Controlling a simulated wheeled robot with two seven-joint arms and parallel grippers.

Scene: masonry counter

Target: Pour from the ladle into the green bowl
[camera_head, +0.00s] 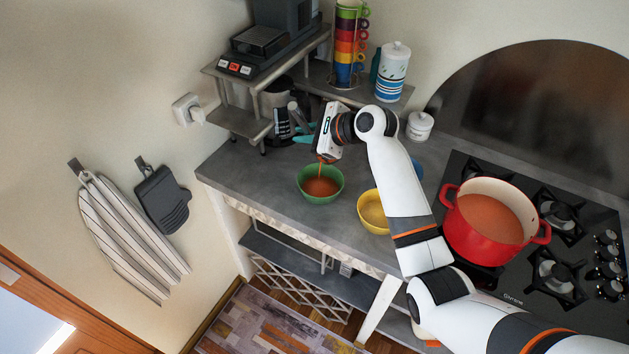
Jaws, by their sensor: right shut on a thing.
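The green bowl (308,197) stands upright on the grey counter and holds reddish-brown soup. My right gripper (316,139) is above and just behind the bowl, shut on the ladle (325,159). A thin orange-red stream runs from there down into the green bowl. My left gripper is not in view.
A yellow bowl (370,211) stands right of the green bowl, beside my right forearm. A red pot (481,246) of soup sits on the black stove (580,290). A metal shelf (241,122) stands behind left. The counter left of the green bowl is clear.

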